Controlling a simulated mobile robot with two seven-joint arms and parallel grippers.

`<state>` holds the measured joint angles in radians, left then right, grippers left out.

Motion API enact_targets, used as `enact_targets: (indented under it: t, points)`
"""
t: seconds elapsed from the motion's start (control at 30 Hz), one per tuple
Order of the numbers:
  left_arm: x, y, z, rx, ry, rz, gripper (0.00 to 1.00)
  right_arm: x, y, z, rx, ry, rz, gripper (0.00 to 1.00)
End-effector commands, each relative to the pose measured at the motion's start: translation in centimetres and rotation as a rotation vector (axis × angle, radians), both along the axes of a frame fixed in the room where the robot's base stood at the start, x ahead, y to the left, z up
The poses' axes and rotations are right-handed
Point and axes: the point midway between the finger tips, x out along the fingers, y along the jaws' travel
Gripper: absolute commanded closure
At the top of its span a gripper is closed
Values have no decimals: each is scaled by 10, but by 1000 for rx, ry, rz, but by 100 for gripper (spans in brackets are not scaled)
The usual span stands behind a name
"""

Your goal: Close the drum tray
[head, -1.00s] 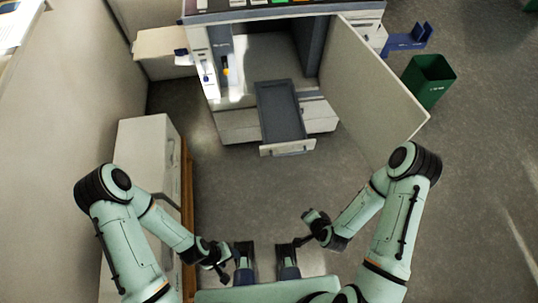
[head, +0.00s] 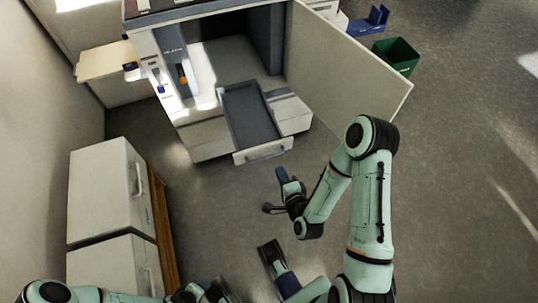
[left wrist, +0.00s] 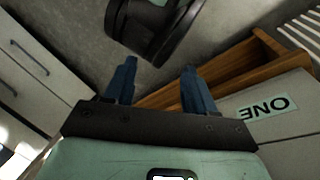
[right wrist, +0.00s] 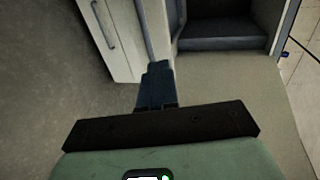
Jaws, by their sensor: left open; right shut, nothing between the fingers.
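The drum tray (head: 250,115) is a dark shallow tray with a pale handled front (head: 263,151). It is pulled out from the open printer (head: 200,125) in the head view. My right gripper (head: 283,175) is just in front of the tray's front, a little to its right and apart from it. It is shut and empty; its blue fingers are together in the right wrist view (right wrist: 157,82). My left gripper (left wrist: 156,80) is open and empty in the left wrist view, away from the printer.
The printer's pale door (head: 345,75) stands open on the right of the tray. White cabinets (head: 110,195) with a wooden edge (head: 163,220) stand on the left. A green bin (head: 397,57) is beyond the door.

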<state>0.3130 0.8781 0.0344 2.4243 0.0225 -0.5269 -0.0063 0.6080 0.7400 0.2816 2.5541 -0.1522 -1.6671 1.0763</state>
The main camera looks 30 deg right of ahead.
Motion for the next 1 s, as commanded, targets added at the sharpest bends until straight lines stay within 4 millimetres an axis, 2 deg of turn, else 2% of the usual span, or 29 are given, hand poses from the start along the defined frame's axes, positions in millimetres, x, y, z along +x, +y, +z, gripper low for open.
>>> enact_targets:
  t: [0.03,0.17,0.4,0.6,0.73,1.0]
  points:
    - [10,5,-11,12,-23,11,45,5,-1,-5,-3,-1,0,100]
    - [32,16,-26,41,-81,34,45,15,-3,-8,-3,-2,0,100]
    - [42,22,-30,55,-111,45,45,63,-15,-20,-2,-2,-1,100]
    - [49,25,-33,64,-129,53,45,89,-21,-19,-1,-1,0,100]
    - [51,26,-34,67,-134,55,45,97,-23,-19,-1,1,0,100]
    - [51,27,-34,67,-135,55,45,98,-23,-19,0,2,0,100]
